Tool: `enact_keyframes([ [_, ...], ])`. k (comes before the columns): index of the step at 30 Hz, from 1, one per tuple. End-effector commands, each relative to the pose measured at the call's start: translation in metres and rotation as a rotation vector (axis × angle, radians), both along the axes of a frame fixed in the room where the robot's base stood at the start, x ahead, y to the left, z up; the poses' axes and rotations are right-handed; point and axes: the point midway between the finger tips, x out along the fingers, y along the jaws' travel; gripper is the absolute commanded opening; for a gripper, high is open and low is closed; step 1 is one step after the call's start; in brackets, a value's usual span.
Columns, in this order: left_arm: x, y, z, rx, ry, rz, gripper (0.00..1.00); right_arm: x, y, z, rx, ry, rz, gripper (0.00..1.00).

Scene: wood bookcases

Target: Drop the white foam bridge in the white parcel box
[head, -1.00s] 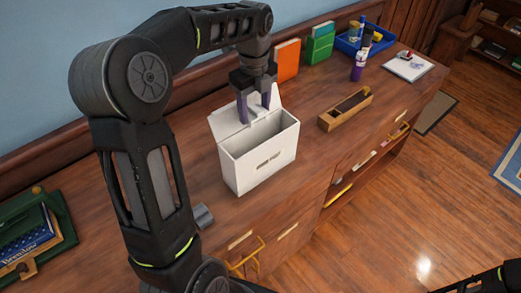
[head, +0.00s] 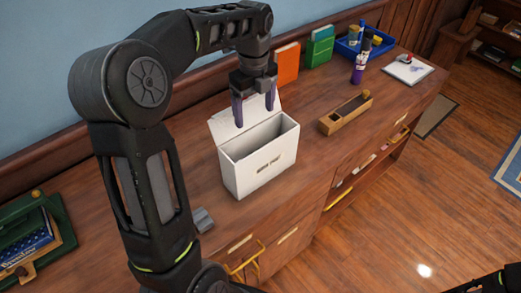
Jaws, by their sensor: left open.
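The white parcel box (head: 262,172) stands upright on the wooden cabinet top, with its lid flap (head: 228,125) raised at the back. My left gripper (head: 254,114) is above the box's back edge, pointing down. Its two purple fingers are spread apart with nothing between them. I do not see the white foam bridge; the front wall hides most of the box's inside. Only part of my right arm shows at the bottom right corner, and its gripper is out of view.
A wooden tray (head: 330,126) lies right of the box. Behind stand an orange book (head: 287,63), a green book (head: 320,48) and a blue bin (head: 345,46). A purple bottle (head: 358,72) and a white pad (head: 405,70) are further right. A green rack (head: 60,222) is at the left.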

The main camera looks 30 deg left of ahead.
Motion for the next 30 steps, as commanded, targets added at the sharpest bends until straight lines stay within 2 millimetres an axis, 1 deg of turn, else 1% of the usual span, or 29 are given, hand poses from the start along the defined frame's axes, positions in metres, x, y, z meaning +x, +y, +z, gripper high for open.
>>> enact_keyframes([
  [4, 0.001, 0.000, 0.021, 0.000, -0.005, -0.001, 0.81, 0.000, 0.000, -0.003, 0.001, -0.001, 0.001, 0.36],
  [8, 0.001, 0.000, 0.046, 0.000, -0.004, -0.001, 0.81, 0.000, 0.000, 0.001, 0.000, 0.000, 0.000, 0.36],
  [9, 0.000, -0.001, 0.056, 0.000, -0.001, -0.001, 0.81, 0.000, 0.000, 0.011, -0.001, 0.001, -0.001, 0.36],
  [12, 0.000, 0.000, 0.066, 0.000, 0.000, -0.001, 0.81, -0.001, -0.002, 0.021, -0.004, 0.006, -0.001, 0.36],
  [16, 0.000, 0.000, 0.071, 0.000, 0.000, -0.001, 0.81, -0.001, -0.003, 0.025, -0.006, 0.010, -0.002, 0.36],
  [30, 0.000, 0.000, 0.069, 0.000, 0.000, 0.000, 0.81, -0.002, -0.003, 0.023, -0.006, 0.011, -0.001, 0.36],
])
